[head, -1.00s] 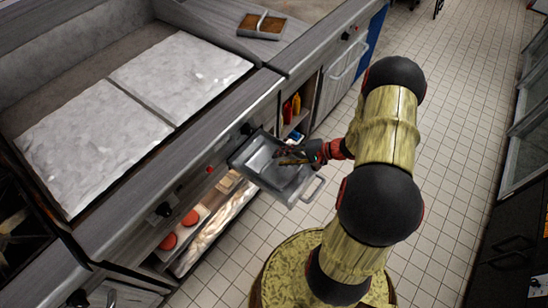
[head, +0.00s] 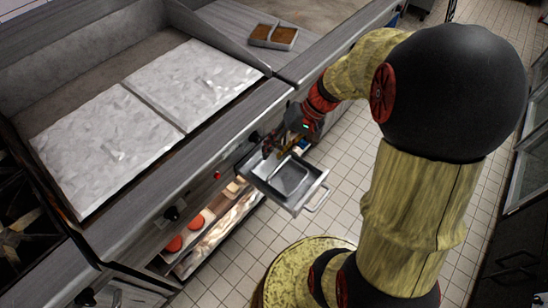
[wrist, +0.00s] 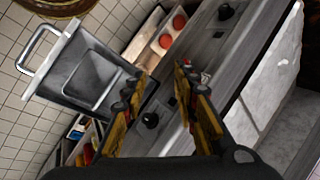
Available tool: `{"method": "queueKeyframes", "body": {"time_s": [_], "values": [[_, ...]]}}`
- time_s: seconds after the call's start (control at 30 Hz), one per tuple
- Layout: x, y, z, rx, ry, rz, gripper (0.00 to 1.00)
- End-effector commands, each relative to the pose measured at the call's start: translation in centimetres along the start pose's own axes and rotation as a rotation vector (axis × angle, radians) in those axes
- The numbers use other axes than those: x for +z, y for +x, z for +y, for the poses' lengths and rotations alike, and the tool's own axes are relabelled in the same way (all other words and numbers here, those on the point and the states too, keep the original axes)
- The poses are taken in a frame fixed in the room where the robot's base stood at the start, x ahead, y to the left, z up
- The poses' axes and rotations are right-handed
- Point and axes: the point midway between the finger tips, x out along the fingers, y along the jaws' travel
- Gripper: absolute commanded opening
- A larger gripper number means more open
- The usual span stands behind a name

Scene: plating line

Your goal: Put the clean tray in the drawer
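The drawer (head: 312,192) is pulled out from the front of the counter, with its handle toward the aisle. A small grey metal tray (head: 291,177) lies flat inside it. The wrist view shows the drawer (wrist: 58,60) at upper left, with the tray (wrist: 92,78) in it. My gripper (head: 275,148) is above the drawer's inner end, close to the counter front. In the wrist view my gripper (wrist: 163,80) has its fingers apart with nothing between them, and the tray lies to their left. The tray's inner edge is partly hidden by the gripper in the head view.
A divided tray (head: 273,37) with brown contents stands on the far counter. The griddle (head: 110,135) has two pale slabs on top. Below the counter, an open shelf holds red round items (head: 174,243). Tiled floor (head: 345,190) is free beside the drawer.

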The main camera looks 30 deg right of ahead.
Motion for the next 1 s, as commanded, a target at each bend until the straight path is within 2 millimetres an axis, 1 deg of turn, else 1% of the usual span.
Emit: {"method": "queueKeyframes", "body": {"time_s": [0.03, 0.1, 0.2, 0.3, 0.43, 0.5, 0.63, 1.0], "values": [[1.6, -1.3, -2.4, 0.06, -0.072, 0.011, 0.29], [3.8, -3.0, -4.6, 0.144, -0.151, 0.036, 0.29], [7.0, -5.3, -7.0, 0.251, -0.262, 0.094, 0.29], [9.9, -7.5, -8.7, 0.335, -0.364, 0.177, 0.29], [12.6, -9.9, -9.9, 0.401, -0.463, 0.287, 0.29], [13.5, -10.7, -10.1, 0.419, -0.497, 0.334, 0.29], [14.4, -11.7, -10.4, 0.434, -0.532, 0.388, 0.29], [14.5, -11.8, -10.3, 0.438, -0.536, 0.397, 0.29]]}}
